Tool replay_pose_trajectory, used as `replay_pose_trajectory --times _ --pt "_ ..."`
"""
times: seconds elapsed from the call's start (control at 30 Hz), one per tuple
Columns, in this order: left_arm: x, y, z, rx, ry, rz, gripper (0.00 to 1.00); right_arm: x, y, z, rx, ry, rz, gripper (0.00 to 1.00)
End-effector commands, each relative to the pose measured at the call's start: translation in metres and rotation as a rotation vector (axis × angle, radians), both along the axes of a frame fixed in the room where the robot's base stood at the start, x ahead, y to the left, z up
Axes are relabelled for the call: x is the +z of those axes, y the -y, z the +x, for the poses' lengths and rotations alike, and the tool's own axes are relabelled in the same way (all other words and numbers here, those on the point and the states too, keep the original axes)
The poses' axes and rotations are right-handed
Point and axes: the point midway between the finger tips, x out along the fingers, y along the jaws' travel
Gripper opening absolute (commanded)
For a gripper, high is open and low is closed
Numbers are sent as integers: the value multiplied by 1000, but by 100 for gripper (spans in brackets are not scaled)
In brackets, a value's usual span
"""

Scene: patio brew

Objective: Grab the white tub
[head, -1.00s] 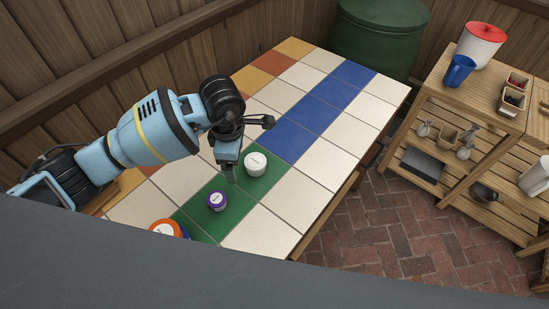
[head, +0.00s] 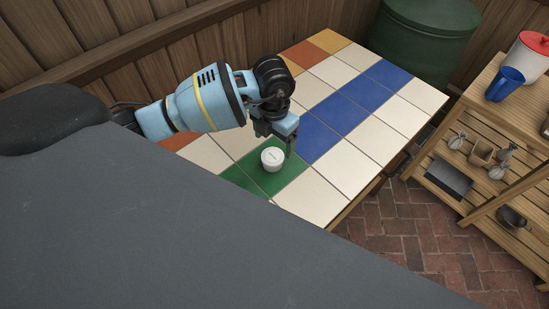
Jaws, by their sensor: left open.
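The white tub (head: 272,160) stands upright on a green tile of the tiled table, near the middle of the head view. My left gripper (head: 284,148) is just behind and above the tub, pointing down, with one finger showing at the tub's right side. It is open. The other finger is hard to make out, and I cannot tell whether the fingers touch the tub. My right gripper is not in view.
The tiled table (head: 345,172) is clear to the right and behind the tub. A wooden shelf (head: 485,150) at the right holds a blue cup (head: 505,84) and a white container with a red lid (head: 528,58). A green barrel (head: 428,40) stands behind the table.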

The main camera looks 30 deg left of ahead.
Motion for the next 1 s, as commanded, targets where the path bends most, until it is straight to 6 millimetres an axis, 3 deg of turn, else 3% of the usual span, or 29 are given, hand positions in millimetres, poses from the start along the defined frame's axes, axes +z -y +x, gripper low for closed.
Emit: replay_pose_trajectory --times 0.13,0.37,0.7,1.0 --pt "-17 0 -1 -1 -3 1 83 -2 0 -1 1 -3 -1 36" --pt "-24 0 -1 -3 -2 0 83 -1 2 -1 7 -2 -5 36" --pt "-67 0 -5 -2 -3 0 83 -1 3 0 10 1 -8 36" --pt "-73 0 -5 -3 0 0 83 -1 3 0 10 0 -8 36"
